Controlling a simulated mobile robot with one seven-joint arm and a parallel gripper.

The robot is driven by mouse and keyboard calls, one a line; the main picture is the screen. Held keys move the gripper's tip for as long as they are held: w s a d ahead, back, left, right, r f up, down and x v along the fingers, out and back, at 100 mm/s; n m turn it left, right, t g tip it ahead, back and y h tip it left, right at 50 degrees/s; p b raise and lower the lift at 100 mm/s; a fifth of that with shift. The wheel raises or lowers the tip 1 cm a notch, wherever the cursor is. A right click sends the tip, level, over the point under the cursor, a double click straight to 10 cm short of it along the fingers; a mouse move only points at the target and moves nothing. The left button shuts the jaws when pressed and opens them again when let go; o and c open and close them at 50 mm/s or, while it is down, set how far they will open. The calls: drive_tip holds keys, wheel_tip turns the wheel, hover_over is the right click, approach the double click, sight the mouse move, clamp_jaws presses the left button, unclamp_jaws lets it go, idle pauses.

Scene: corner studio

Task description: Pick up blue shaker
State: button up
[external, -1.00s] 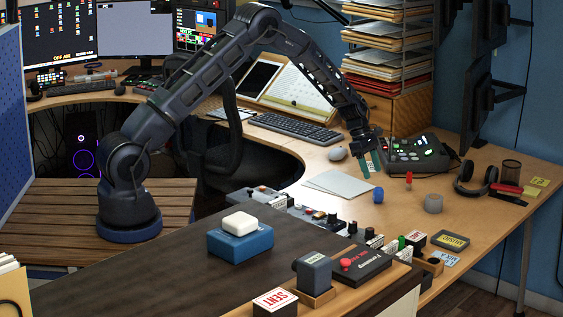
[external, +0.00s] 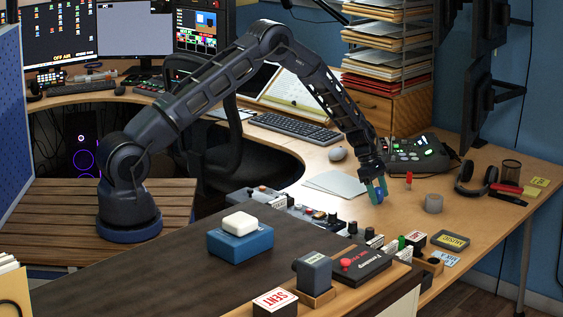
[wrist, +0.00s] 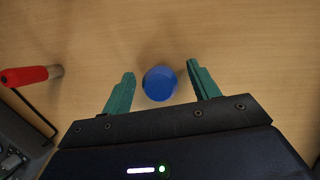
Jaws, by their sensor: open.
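The blue shaker (wrist: 159,83) shows as a round blue top on the wooden desk in the wrist view. It lies between the two teal fingers of my gripper (wrist: 160,88), a little nearer the left one, with a gap to each finger. In the external view my gripper (external: 376,190) is low over the desk at the shaker (external: 378,196), which is partly hidden behind the fingers. The gripper is open and holds nothing.
A red-handled object (wrist: 30,75) lies left of the fingers in the wrist view. White paper sheets (external: 335,184) lie to the left, and a control panel (external: 415,155) stands behind.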

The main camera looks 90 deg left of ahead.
drive_tip(key=c, duration=1.1)
drive_tip(key=shift+o, duration=0.2)
drive_tip(key=shift+r, duration=0.1)
